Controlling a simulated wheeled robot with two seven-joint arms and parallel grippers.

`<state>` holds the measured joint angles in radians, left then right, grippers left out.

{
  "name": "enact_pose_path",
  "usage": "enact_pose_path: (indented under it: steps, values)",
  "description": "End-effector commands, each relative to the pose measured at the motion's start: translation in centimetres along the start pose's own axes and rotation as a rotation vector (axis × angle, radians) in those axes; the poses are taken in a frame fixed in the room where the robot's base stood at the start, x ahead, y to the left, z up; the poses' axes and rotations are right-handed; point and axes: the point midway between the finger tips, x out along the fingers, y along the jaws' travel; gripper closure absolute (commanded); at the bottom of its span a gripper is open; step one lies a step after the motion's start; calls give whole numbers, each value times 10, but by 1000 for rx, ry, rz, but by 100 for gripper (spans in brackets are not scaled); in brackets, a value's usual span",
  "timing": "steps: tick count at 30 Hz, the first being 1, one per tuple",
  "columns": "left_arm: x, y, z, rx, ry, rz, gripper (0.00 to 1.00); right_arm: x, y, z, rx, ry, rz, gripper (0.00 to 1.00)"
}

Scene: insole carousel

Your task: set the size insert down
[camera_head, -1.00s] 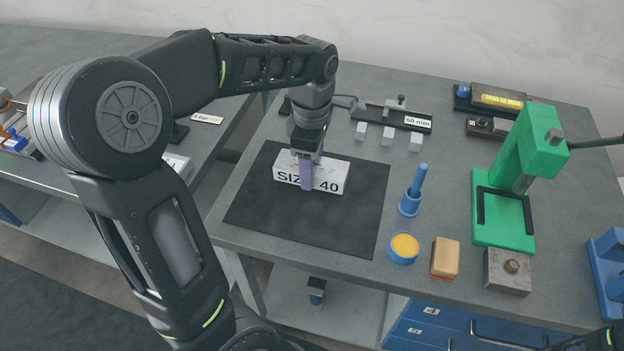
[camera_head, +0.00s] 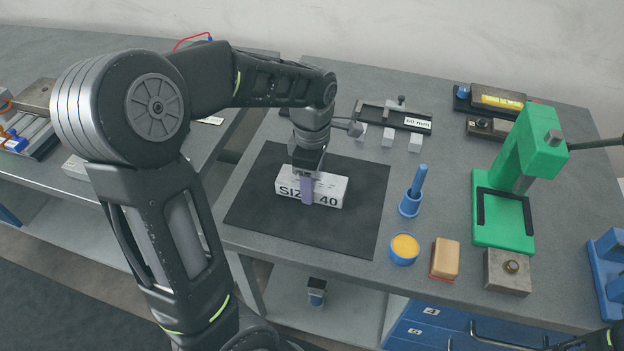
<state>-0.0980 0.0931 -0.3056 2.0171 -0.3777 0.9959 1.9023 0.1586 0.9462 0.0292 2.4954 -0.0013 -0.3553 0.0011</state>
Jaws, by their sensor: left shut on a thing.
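The size insert (camera_head: 332,190) is a pale grey block with "SIZE 40" in dark letters on its front. It is over the middle of a black mat (camera_head: 350,232) on the grey bench and looks level. I cannot tell surely whether its underside touches the mat. My left gripper (camera_head: 307,190) reaches down from above and is shut on the insert. One purple-grey finger covers part of the lettering on the front; the other finger is hidden behind the block.
Right of the mat stand a blue holder (camera_head: 410,203), a yellow-topped tin (camera_head: 404,247), a tan block (camera_head: 445,258) and a green press (camera_head: 502,205). A 60 mm fixture (camera_head: 395,117) with small grey blocks lies behind. The mat around the insert is clear.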

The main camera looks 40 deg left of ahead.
Motion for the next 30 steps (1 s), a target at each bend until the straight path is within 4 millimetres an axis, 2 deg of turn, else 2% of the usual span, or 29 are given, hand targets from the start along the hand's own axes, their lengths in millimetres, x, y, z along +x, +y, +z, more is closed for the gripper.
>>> enact_pose_path:
  steps: [5, 6, 12, 14, 23, 26, 30]
  values:
    - [2, 1, 0, 0, -1, 3, 100, 2, 1, 0, 0, 0, 0, 80]
    - [3, 0, 0, 0, 0, 0, 44, 2, 1, 0, 0, 0, 0, 80]
    - [3, 0, 0, 0, 0, 0, 28, 2, 1, 0, 0, 0, 0, 80]
    - [3, 0, 0, 0, 0, 0, 24, 2, 1, 0, 0, 0, 0, 80]
    - [0, 0, 0, 0, 0, 1, 24, 0, 0, 0, 0, 0, 0, 80]
    - [-6, 1, 0, 0, -1, 3, 24, 0, 0, 0, 0, 0, 0, 80]
    - [-25, 1, 0, 0, -2, 5, 24, 1, 0, 0, 0, 0, 0, 80]
